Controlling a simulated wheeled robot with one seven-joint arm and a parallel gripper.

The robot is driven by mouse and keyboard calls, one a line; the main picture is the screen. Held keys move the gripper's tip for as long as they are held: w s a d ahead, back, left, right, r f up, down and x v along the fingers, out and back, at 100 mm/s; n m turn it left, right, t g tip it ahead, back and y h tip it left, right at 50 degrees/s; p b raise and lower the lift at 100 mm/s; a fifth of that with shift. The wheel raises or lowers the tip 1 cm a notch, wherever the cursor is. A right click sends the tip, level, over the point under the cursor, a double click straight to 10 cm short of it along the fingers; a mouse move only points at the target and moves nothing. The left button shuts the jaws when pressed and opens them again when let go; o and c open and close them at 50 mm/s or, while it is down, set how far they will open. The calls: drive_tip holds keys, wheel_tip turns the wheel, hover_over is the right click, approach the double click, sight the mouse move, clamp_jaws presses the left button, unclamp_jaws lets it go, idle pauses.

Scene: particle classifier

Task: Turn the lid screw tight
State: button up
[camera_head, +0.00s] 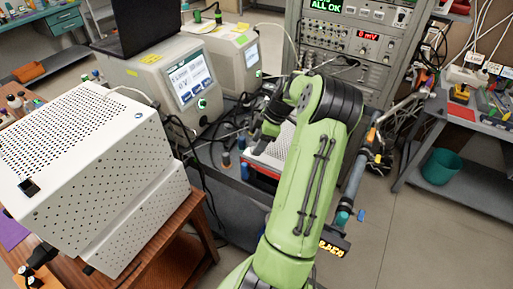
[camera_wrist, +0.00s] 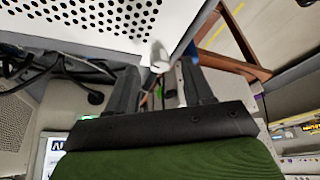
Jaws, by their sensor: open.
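A white box with a perforated lid (camera_head: 75,125) stands on a wooden table at the left of the head view. A perforated white panel (camera_wrist: 90,18) fills the top of the wrist view. A short pale cylinder (camera_wrist: 158,57), possibly the lid screw, shows at the panel's lower edge. My gripper (camera_wrist: 160,72) is open, with its two dark fingers apart and the cylinder between their tips in the picture. I cannot tell whether they touch it. In the head view, my gripper (camera_head: 265,130) is partly hidden by my green arm, and no lid screw is clearly visible.
Beige instruments with screens (camera_head: 185,80) stand behind the white box. A rack of electronics (camera_head: 350,40) is at the back. Another perforated white surface (camera_head: 275,148) lies behind my arm. A teal bin (camera_head: 441,166) sits at right. Floor at the lower right is clear.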

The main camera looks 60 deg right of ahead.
drive_tip(key=shift+x, duration=1)
drive_tip(key=shift+d, duration=0.1)
clamp_jaws()
